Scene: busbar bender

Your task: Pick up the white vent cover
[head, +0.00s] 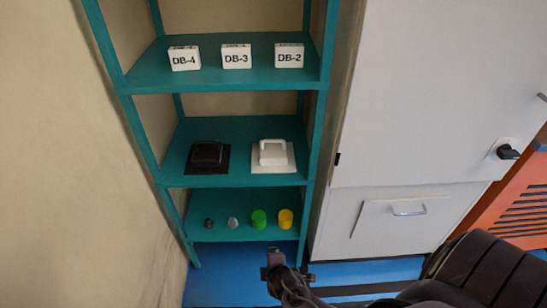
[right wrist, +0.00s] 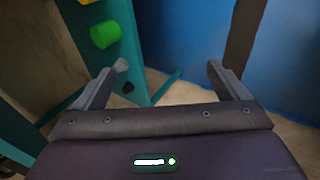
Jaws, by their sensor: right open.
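The white vent cover (head: 287,164) is a flat square plate with a raised white handle. It lies on the middle shelf of the teal rack, right of a similar black cover (head: 222,167). My right gripper (head: 280,268) is in front of and below the lowest shelf, apart from the white cover. In the right wrist view the fingers of my right gripper (right wrist: 160,76) are spread wide with nothing between them. The white cover does not show in that view. My left gripper is not in view.
The teal rack (head: 318,130) holds white boxes marked DB-4 (head: 185,59), DB-3 and DB-2 on top. Its lowest shelf holds a green cylinder (head: 259,219), a yellow cylinder (head: 286,218) and two small grey pieces. A light grey cabinet (head: 430,90) stands right of the rack.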

